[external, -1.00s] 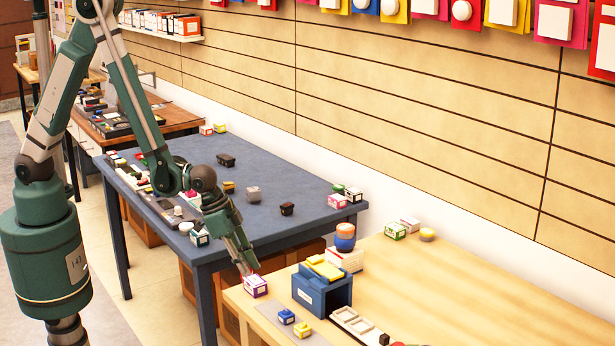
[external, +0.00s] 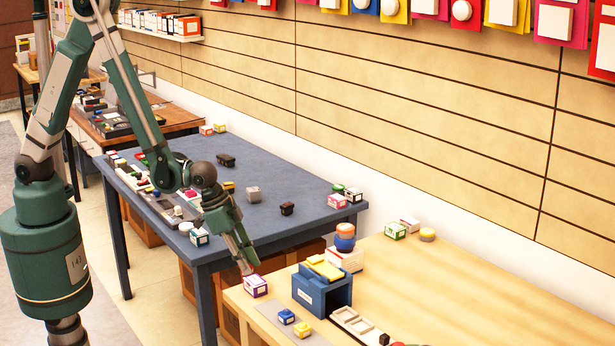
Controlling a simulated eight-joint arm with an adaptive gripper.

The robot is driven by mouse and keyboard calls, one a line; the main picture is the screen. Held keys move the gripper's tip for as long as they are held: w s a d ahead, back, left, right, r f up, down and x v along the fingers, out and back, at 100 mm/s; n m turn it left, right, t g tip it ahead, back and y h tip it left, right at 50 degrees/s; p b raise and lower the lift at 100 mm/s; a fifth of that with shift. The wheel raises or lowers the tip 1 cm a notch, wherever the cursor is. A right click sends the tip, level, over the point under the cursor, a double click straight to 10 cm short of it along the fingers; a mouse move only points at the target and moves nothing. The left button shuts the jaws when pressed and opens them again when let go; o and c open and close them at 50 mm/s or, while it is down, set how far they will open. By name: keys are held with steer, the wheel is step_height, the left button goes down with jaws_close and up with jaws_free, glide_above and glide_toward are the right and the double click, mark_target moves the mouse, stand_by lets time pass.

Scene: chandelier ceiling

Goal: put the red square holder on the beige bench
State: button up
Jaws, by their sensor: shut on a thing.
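The beige bench (external: 470,290) fills the lower right in the external view. My gripper (external: 246,266) points down at its left end, just above and behind a white box with purple edges (external: 255,286). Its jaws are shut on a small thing. Only a reddish bit of it shows at the fingertips, which fits the red square holder (external: 245,269). The fingers hide most of it, and I cannot tell whether it touches the bench or the box.
A blue bin with a yellow top (external: 318,292) stands right of my gripper, with a grey mat (external: 275,318) in front. Small blue and yellow blocks (external: 290,320) sit there. A dark blue table (external: 280,215) lies behind. The bench's right side is mostly clear.

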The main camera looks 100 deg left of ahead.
step_height(320, 180, up, 18)
steer(key=s+a+n+y, duration=0.1)
steer(key=s+a+n, duration=0.2)
steer(key=a, duration=0.9)
steer(key=s+a+n+g+y, duration=0.1)
steer(key=s+a+n, duration=0.2)
steer(key=a, duration=0.8)
steer(key=s+a+n+y, duration=0.1)
steer(key=s+a+n, duration=0.25)
steer(key=a, duration=0.85)
steer(key=s+a+n+g+y, duration=0.1)
steer(key=s+a+n+g, duration=0.2)
steer(key=s+a+n, duration=1.4)
steer(key=s+a+f+m, duration=0.4)
steer(key=s+a+m, duration=0.4)
steer(key=shift+f+b, duration=0.4)
steer(key=shift+s+f+m, duration=0.1)
steer(key=shift+f+m, duration=0.05)
steer(key=shift+m, duration=0.1)
steer(key=shift+f+b, duration=0.65)
steer(key=shift+f, duration=2.35)
